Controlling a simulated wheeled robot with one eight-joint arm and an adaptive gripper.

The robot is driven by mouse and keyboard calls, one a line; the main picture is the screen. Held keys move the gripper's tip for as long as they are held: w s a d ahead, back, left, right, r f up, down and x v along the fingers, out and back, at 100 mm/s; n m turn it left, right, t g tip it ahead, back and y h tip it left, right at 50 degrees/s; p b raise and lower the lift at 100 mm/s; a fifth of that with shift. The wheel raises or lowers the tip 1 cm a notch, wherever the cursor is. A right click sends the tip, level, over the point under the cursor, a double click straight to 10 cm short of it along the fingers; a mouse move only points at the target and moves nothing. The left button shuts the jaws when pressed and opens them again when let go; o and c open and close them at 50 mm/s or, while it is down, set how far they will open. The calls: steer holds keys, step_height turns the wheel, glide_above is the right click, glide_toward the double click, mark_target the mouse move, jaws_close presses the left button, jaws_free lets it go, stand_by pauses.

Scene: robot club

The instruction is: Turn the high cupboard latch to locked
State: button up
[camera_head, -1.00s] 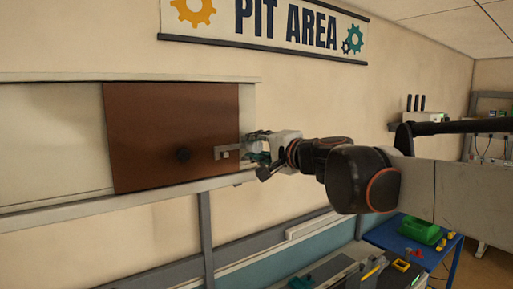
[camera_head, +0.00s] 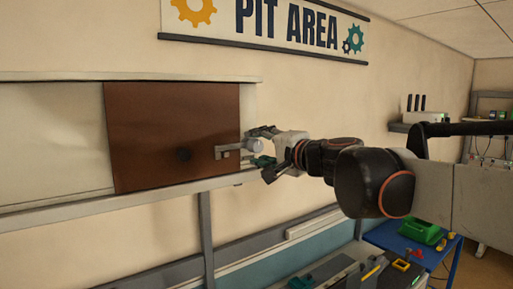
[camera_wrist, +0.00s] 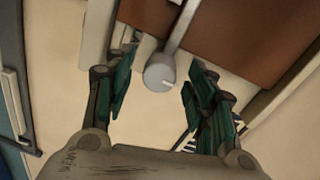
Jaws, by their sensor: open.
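The latch (camera_head: 228,152) is a grey bar at the door's right edge, ending in a light round knob (camera_head: 252,145). In the wrist view the latch knob (camera_wrist: 160,76) has a white mark on its face, and its bar runs up to the right. My gripper (camera_head: 262,147) is at the latch's right end. In the wrist view my gripper (camera_wrist: 155,92) is open, with one green finger on either side of the knob and gaps on both sides.
The cupboard's pale frame and ledge (camera_head: 140,195) run along the wall below the door. A blue table (camera_head: 395,240) with a green case (camera_head: 420,230) stands at the lower right. The wall around the gripper is clear.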

steer(key=v, duration=1)
steer(key=shift+s, duration=0.2)
steer(key=s+d+f+n+g+h+b, duration=0.15)
steer(key=s+f+b, duration=0.35)
steer(key=f, duration=0.7)
steer(key=s+f+n+g+h+b, duration=0.1)
steer(key=s+f+n+b, duration=0.15)
steer(key=f+b, duration=0.6)
steer(key=s+d+f+n+g+h+b, duration=0.1)
steer(key=s+f+n+g+b, duration=0.2)
steer(key=f, duration=1.1)
steer(key=s+d+f+h+b, duration=0.2)
steer(key=f+b, duration=0.3)
steer(key=f, duration=0.5)
steer(key=s+d+f+n+g+h+b, duration=0.1)
steer(key=s+d+f+b, duration=0.4)
steer(key=f, duration=0.5)
steer(key=s+d+f+n+h+b, duration=0.1)
steer(key=s+d+f+h+b, duration=0.2)
steer(key=f, duration=0.7)
steer(key=shift+s+d+b, duration=0.45)
steer(key=shift+s+b, duration=0.05)
steer(key=shift+b, duration=0.7)
steer(key=shift+f+g, duration=0.1)
steer(key=shift+g, duration=0.15)
